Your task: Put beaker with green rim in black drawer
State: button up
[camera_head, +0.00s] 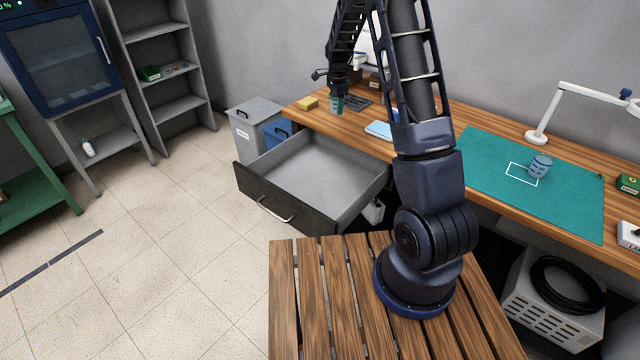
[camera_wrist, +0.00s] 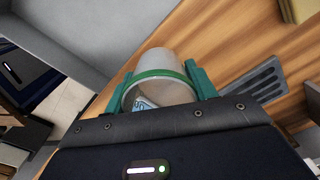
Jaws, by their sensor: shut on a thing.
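The beaker with green rim (camera_wrist: 165,66) sits between the two green fingers of my gripper (camera_wrist: 160,84) in the wrist view, and the gripper is shut on it. In the head view my gripper (camera_head: 337,100) is over the wooden bench, just behind the drawer's back right part; the beaker there is small and mostly hidden. I cannot tell whether the beaker touches the bench. The black drawer (camera_head: 285,207) is pulled open below the bench edge, and its grey inside looks empty. Part of its grey inside also shows at the upper left of the wrist view (camera_wrist: 105,30).
A yellow sponge (camera_head: 307,103), a dark slotted tray (camera_head: 357,101) and a light blue item (camera_head: 379,130) lie on the bench (camera_head: 340,125). A second beaker (camera_head: 540,166) stands on the green mat (camera_head: 480,170). Grey and blue bins (camera_head: 250,122) stand left of the drawer.

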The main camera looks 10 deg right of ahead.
jog(key=s+a+f+n, duration=0.1)
jog(key=s+a+n, duration=0.15)
jog(key=a, duration=0.45)
jog(key=s+a+f+n, duration=0.1)
jog(key=s+a, duration=0.2)
jog(key=a, duration=0.4)
jog(key=n, duration=0.3)
send_over(277, 184)
notch_tip(277, 184, down, 3)
notch_tip(277, 184, down, 20)
jog(key=shift+d+r, duration=0.1)
jog(key=shift+r, duration=0.05)
jog(key=o, duration=1)
notch_tip(277, 184, up, 12)
jog(key=shift+r, duration=0.1)
